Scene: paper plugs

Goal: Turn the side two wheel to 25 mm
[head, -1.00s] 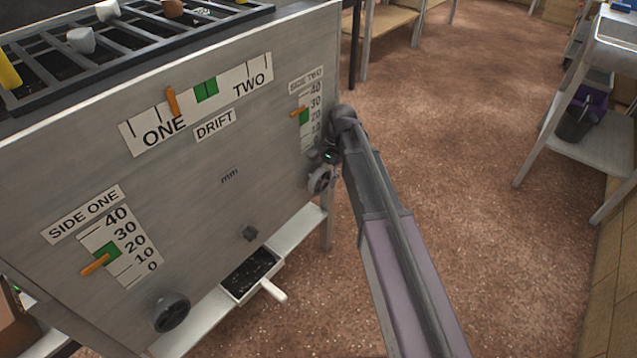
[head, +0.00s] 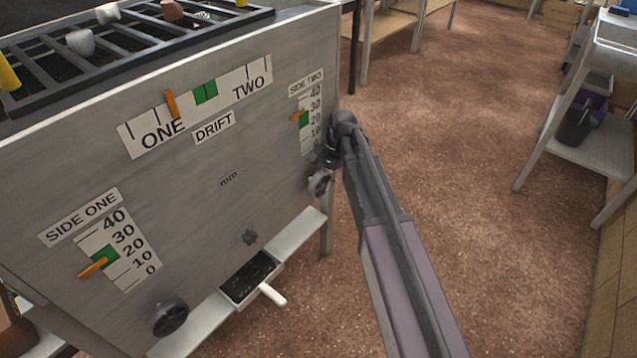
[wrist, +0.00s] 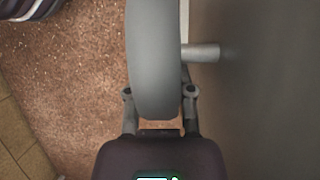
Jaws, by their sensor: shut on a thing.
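The side two wheel (head: 319,184) is a dark grey handwheel low on the right of the panel's front. In the wrist view, the wheel (wrist: 155,55) is edge on, its rim between my fingers and its shaft running right into the panel. My gripper (head: 327,163) is shut on the rim; its fingers also show in the wrist view (wrist: 159,95). The side two scale (head: 312,120) stands above the wheel. Its orange pointer (head: 297,117) is level with the upper part of the green band (head: 304,119), between 20 and 30; the exact reading is too small to tell.
The side one wheel (head: 171,317) and scale (head: 118,255) are at lower left, its pointer beside green. The drift pointer (head: 171,104) is left of its green band. A tray (head: 251,279) with a white handle sits below. Open floor (head: 460,170) lies right of my arm.

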